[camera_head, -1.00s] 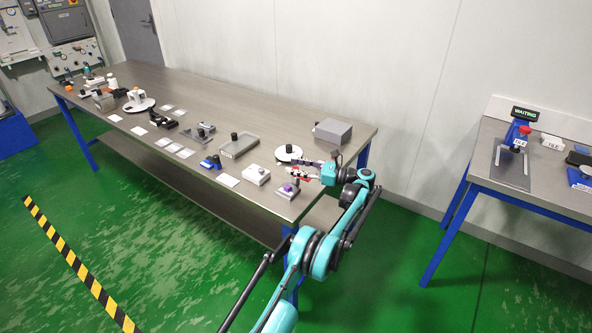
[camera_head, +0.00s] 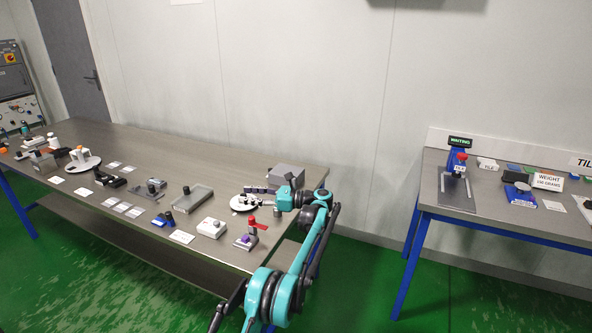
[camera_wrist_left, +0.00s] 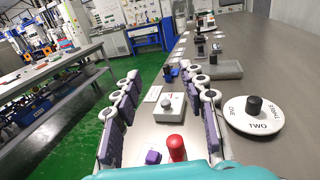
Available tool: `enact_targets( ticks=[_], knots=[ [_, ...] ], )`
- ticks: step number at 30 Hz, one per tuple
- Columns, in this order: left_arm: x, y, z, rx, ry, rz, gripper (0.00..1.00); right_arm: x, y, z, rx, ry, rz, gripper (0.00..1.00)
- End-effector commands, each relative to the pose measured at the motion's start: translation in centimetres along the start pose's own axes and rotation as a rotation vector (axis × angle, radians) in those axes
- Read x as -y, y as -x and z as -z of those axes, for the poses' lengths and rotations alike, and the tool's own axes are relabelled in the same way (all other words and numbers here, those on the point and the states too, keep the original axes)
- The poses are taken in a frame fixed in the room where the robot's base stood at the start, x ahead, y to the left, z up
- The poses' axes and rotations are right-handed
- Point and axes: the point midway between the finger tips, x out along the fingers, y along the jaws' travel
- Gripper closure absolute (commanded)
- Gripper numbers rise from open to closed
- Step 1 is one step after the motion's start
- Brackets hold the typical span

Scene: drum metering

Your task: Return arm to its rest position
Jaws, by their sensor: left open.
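My left arm reaches over the near right end of the long table (camera_head: 215,168). Its gripper (camera_head: 254,190) is in front of the grey box and beside the white disc in the head view. In the left wrist view its two purple-padded fingers (camera_wrist_left: 167,80) are spread apart with nothing held between them. A device with a red handle (camera_head: 258,225) and purple knob (camera_head: 246,238) stands at the table's front corner. The red top (camera_wrist_left: 176,148) and purple knob (camera_wrist_left: 152,157) show low in the wrist view. My right gripper is out of view.
A white disc (camera_wrist_left: 258,126) marked ONE, TWO, THREE has a black knob. A white block with a knob (camera_head: 211,227), a grey tray (camera_head: 193,199) and a grey box (camera_head: 288,178) are near. A second table (camera_head: 480,212) with a WAITING display (camera_head: 460,141) stands right.

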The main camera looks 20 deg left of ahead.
Motion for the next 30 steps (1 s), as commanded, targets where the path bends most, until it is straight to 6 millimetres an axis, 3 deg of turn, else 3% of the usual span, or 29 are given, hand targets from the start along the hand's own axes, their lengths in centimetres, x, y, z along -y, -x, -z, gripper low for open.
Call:
enact_targets(
  ticks=[4, 7, 11, 14, 18, 21, 26, 30],
  knots=[
    [0.2, 0.0, -0.6, 0.008, -0.007, 0.014, 0.58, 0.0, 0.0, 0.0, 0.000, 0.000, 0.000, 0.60],
    [1.3, 0.1, -3.5, 0.052, -0.043, 0.085, 0.58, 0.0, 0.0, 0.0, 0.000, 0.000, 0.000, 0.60],
    [3.6, 1.1, -10.9, 0.189, -0.156, 0.272, 0.58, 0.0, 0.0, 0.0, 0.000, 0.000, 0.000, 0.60],
    [5.0, 3.1, -17.4, 0.347, -0.289, 0.438, 0.58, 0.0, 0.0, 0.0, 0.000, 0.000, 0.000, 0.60],
    [5.3, 7.4, -24.4, 0.600, -0.501, 0.640, 0.58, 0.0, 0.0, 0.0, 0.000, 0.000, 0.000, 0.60],
    [4.2, 11.1, -27.7, 0.800, -0.666, 0.761, 0.58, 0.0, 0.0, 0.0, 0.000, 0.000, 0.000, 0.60],
    [0.2, 17.1, -29.2, 1.143, -0.949, 0.913, 0.58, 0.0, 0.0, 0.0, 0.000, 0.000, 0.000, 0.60],
    [-5.5, 21.6, -26.8, 1.461, -1.211, 1.007, 0.58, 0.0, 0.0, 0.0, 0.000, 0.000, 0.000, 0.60]
  ],
)
